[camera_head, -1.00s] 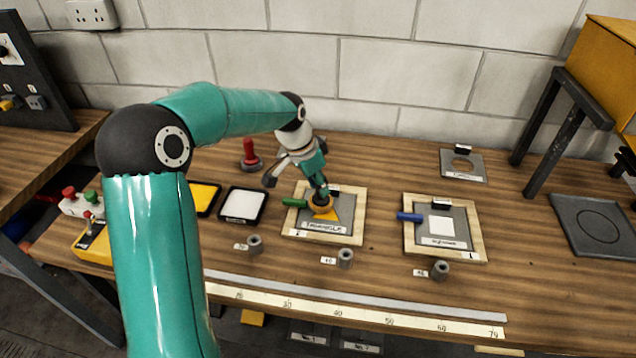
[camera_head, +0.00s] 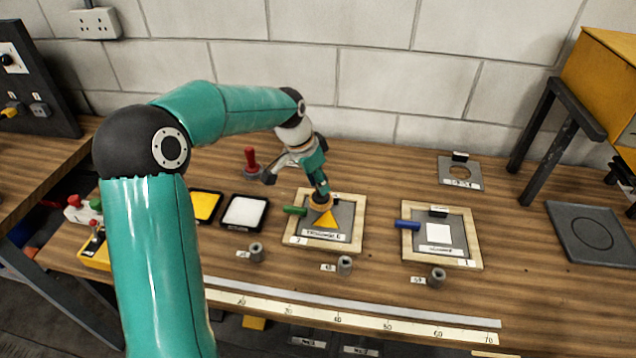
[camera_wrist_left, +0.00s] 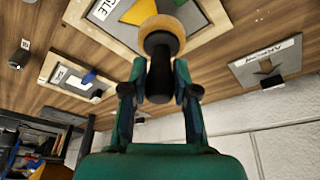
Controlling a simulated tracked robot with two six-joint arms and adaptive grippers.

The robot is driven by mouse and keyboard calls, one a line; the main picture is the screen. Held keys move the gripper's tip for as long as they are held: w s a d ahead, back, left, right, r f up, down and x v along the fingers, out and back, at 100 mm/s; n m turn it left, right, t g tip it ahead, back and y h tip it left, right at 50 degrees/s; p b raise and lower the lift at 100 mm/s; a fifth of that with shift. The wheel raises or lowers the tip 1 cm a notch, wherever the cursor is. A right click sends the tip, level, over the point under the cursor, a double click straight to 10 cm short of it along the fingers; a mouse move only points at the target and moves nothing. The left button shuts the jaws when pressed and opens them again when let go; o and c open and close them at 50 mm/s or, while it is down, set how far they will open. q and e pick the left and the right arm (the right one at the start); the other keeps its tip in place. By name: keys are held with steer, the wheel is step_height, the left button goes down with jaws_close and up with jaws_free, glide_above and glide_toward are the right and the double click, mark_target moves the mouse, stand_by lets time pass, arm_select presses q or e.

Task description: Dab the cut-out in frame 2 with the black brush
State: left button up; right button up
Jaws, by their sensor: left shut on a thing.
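My left gripper (camera_head: 318,184) is shut on the black brush, with its fingers on the black handle (camera_wrist_left: 160,75). The brush's round orange-tan pad (camera_wrist_left: 161,38) also shows in the head view (camera_head: 321,201). Frame 2 (camera_head: 351,242) is a pale wooden frame around a grey plate with a green handle (camera_head: 295,210). Its triangular cut-out (camera_head: 327,218) shows yellow. The pad is over the back part of the plate, near the triangle's top, and hides a little there. I cannot tell whether it touches the plate. My right gripper is not in view.
Frame 1 (camera_head: 473,258), with a white square and blue handle (camera_head: 407,225), lies to the right. A yellow pad tray (camera_head: 206,205) and a white pad tray (camera_head: 244,211) lie left. A red-handled tool (camera_head: 250,160) stands behind. Small grey posts (camera_head: 345,265) line the front.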

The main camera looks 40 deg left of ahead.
arm_select(q)
steer(key=shift+r, duration=0.45)
steer(key=shift+r, duration=0.1)
step_height(320, 180, up, 5)
steer(key=p, duration=0.4)
steer(key=shift+f, duration=0.2)
stand_by(0.3)
